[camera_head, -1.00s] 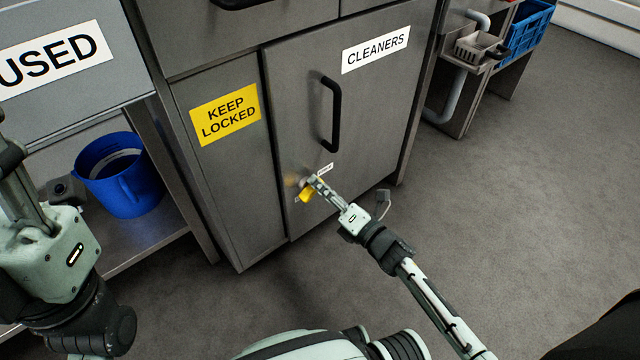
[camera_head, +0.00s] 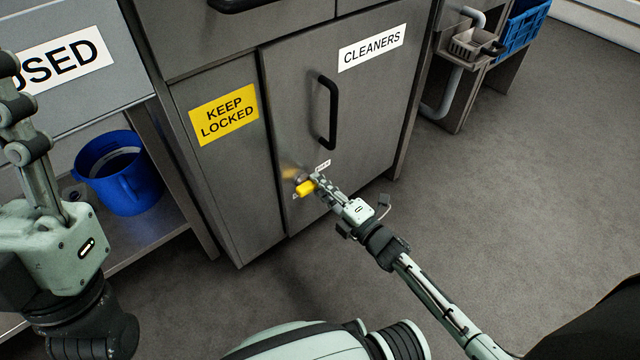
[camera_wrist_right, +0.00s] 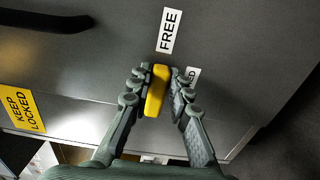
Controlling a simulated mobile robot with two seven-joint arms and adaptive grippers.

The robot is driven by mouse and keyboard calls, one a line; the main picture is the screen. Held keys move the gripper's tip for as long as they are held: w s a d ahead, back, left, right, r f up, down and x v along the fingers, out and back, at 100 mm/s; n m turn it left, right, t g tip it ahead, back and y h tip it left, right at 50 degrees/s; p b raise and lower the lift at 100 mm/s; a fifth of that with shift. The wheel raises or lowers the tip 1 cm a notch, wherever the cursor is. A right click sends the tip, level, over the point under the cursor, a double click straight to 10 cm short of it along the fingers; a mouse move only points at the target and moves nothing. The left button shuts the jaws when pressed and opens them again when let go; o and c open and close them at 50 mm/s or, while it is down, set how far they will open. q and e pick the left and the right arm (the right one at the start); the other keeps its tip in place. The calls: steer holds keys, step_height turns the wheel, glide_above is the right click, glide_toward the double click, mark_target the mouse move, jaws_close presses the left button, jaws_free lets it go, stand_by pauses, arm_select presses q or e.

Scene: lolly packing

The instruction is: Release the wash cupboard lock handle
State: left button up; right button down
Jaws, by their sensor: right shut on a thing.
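The yellow lock handle (camera_head: 305,188) sits low on the grey cupboard door (camera_head: 370,115), below the black door pull (camera_head: 328,112). My right gripper (camera_head: 316,182) is at the handle. In the right wrist view the yellow handle (camera_wrist_right: 157,88) is between the two fingers of my right gripper (camera_wrist_right: 155,92), which is shut on it. There the handle's far end is towards a "FREE" label (camera_wrist_right: 170,30). A second label (camera_wrist_right: 192,75), partly hidden by a finger, shows "ED". My left gripper (camera_head: 25,125) is at the left edge, partly cut off.
A yellow "KEEP LOCKED" sign (camera_head: 224,114) is on the panel left of the door. A "CLEANERS" label (camera_head: 371,46) is at the door's top. A blue bucket (camera_head: 120,175) stands on a shelf at left. The floor (camera_head: 520,210) at right is clear.

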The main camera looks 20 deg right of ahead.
stand_by(0.3)
steer(key=c, duration=1.4)
jaws_free()
steer(key=v, duration=1.2)
